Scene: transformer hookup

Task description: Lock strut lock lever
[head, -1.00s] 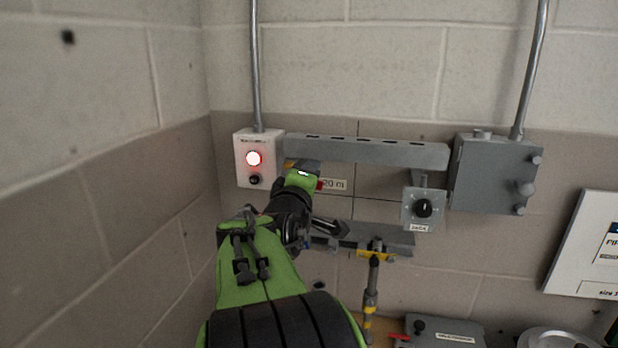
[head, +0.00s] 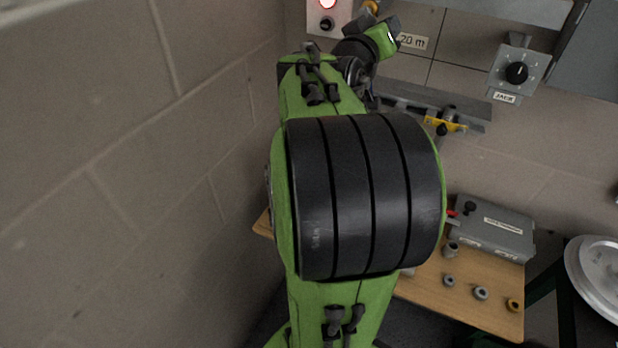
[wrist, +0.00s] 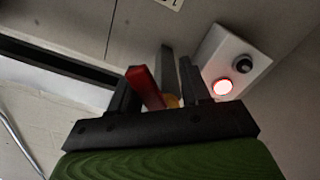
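A red lever (wrist: 145,88) shows in the wrist view, close to the inner side of the left finger. A yellow part (wrist: 172,101) sits beside its base, with a grey bar (wrist: 168,62) rising behind. My gripper (wrist: 160,85) is open, its two black fingers apart on either side of the lever and the yellow part. I cannot tell whether the lever touches the left finger. In the head view a yellow part (head: 371,7) shows at the top edge, just above my wrist; the fingertips and the red lever are hidden there.
A white box with a lit red lamp (head: 328,3) is close to my gripper; it also shows in the wrist view (wrist: 232,65). A jack dial (head: 516,72) hangs at right. A ledge (head: 410,97) carries a yellow clamp (head: 445,124). A wooden table (head: 430,288) holds a grey case (head: 492,228) and several rings.

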